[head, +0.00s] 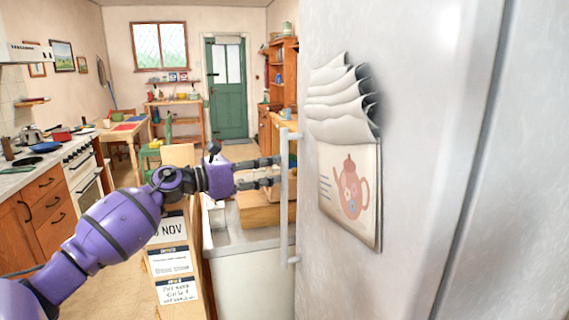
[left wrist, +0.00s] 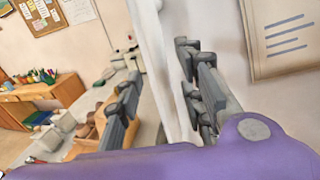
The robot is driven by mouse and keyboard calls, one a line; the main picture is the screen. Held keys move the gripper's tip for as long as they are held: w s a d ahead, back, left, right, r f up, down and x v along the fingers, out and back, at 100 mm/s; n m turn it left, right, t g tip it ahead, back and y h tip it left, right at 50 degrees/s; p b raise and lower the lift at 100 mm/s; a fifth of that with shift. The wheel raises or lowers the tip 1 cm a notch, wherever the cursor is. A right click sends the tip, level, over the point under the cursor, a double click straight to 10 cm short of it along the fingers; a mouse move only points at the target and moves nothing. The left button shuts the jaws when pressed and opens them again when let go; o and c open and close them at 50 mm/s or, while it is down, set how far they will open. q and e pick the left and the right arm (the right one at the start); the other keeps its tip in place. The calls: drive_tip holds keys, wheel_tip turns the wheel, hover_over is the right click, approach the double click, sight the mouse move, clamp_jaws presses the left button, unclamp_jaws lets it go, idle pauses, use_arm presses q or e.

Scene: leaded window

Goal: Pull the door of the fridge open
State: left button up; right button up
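The fridge (head: 430,130) fills the right of the head view, with a pale grey door. I see no gap along the door's handle side. Its long vertical handle (head: 284,222) runs down the left edge of the door. My left gripper (head: 277,171) is level with the middle of the handle, fingers pointing at it. In the left wrist view the fingers (left wrist: 158,66) are spread wide, with the pale handle (left wrist: 152,50) showing in the gap between them. Neither finger is clearly touching it. My right gripper is in neither view.
A teapot calendar (head: 350,190) with curled pages hangs on the fridge door. A wooden board with notices (head: 172,262) and a pale counter (head: 245,240) stand below my left arm. A stove (head: 82,165) is at the left. Open floor leads to a green door (head: 228,95).

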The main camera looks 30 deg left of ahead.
sight(284, 163)
use_arm(q)
drive_tip(key=shift+p+x, duration=0.35)
drive_tip(key=shift+x, duration=2.4)
drive_tip(key=shift+r, duration=0.1)
clamp_jaws()
